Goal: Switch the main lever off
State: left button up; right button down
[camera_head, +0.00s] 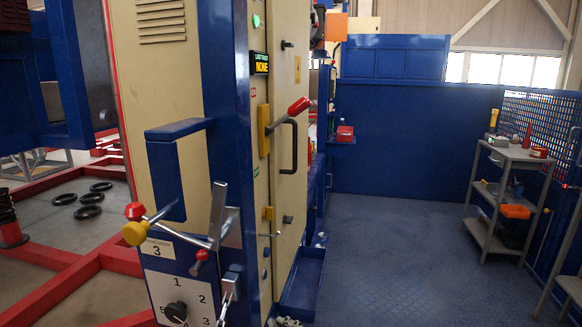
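A lever with a red grip (298,107) sits on a yellow mount (264,130) on the beige cabinet (288,60). Its arm slants up and to the right. A second lever assembly stands at the lower left, with a red knob (134,210) and a yellow knob (135,233) at its end, above a control box (180,285). No label shows which of these is the main lever. Neither of my grippers is in view, and nothing is seen touching the levers.
A black door handle (289,146) is right beside the red-gripped lever. A blue post (225,100) and bracket (180,128) stand to its left. The blue floor (390,260) is open to the right. A grey shelf cart (510,155) stands by the right wall.

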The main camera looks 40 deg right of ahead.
pick_arm(q)
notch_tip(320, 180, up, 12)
jog(key=p, duration=0.9)
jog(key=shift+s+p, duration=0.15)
jog(key=shift+p, duration=0.25)
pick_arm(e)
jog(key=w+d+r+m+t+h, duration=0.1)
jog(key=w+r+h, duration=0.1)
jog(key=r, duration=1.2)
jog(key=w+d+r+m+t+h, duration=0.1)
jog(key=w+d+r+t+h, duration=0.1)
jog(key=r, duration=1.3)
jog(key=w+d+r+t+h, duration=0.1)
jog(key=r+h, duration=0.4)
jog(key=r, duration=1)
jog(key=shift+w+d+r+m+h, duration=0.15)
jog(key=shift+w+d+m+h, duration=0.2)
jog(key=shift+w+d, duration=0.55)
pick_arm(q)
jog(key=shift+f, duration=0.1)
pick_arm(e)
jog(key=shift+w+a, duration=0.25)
